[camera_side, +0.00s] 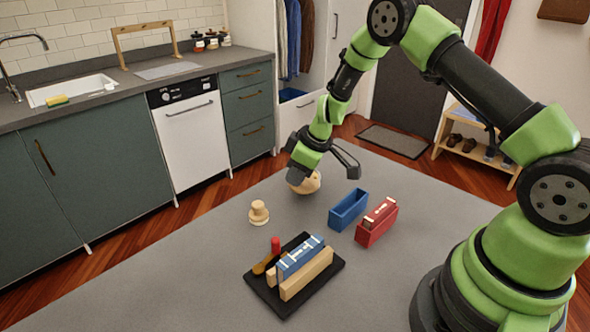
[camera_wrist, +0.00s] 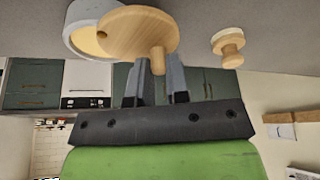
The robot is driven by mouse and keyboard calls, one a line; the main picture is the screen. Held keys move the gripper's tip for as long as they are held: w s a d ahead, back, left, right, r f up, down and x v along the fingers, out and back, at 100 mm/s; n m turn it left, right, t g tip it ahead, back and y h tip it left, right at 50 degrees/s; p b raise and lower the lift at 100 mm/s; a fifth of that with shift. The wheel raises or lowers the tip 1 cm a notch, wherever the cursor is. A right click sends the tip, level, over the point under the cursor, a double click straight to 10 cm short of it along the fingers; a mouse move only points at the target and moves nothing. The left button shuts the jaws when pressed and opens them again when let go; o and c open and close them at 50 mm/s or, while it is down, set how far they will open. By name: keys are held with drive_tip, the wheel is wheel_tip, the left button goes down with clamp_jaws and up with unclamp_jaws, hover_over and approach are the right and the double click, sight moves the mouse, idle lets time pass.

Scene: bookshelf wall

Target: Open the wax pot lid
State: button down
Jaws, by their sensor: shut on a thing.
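The wax pot lid (camera_wrist: 137,32) is a round pale wooden disc with a short knob (camera_wrist: 157,60). My gripper (camera_wrist: 159,66) has its two fingers on either side of the knob and is shut on it. The wax pot (camera_wrist: 76,22) is white with a yellowish inside. In the wrist view the lid overlaps the pot to one side, and part of the pot's opening shows. In the side view my gripper (camera_side: 300,172) is over the far part of the table, with the wooden lid (camera_side: 308,184) just under it. The pot cannot be clearly made out there.
A turned wooden piece (camera_side: 259,213) stands nearby on the grey table (camera_side: 200,270). To the right are an open blue box (camera_side: 348,210) and a red box (camera_side: 376,222). The table's left front is clear.

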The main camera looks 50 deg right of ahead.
sight(310, 191)
drive_tip(key=s+n, duration=0.1)
drive_tip(key=n, duration=0.1)
drive_tip(key=s+n+g+y, duration=0.1)
drive_tip(key=n, duration=0.1)
drive_tip(key=shift+n, duration=0.4)
drive_tip(key=n, duration=0.1)
drive_tip(key=s+n+g+y, duration=0.1)
drive_tip(key=n, duration=0.1)
drive_tip(key=shift+s+d+n, duration=0.2)
drive_tip(key=shift+s+n, duration=0.1)
drive_tip(key=n+g, duration=0.1)
drive_tip(key=s+d+n, duration=0.1)
drive_tip(key=n, duration=0.1)
drive_tip(key=shift+s+n+g, duration=0.1)
drive_tip(key=shift+n+g, duration=0.2)
drive_tip(key=shift+g, duration=0.1)
drive_tip(key=shift+s+d+n+g, duration=0.2)
drive_tip(key=shift+d+n+g, duration=0.1)
drive_tip(key=shift+n, duration=0.55)
drive_tip(key=shift+s+d+n+g, duration=0.15)
drive_tip(key=shift+d+n+g, duration=0.15)
drive_tip(key=shift+n, duration=0.5)
drive_tip(key=shift+s+d+n+g, duration=0.2)
drive_tip(key=shift+n+g, duration=0.1)
drive_tip(key=shift+n, duration=0.55)
drive_tip(key=c, duration=1.1)
unclamp_jaws()
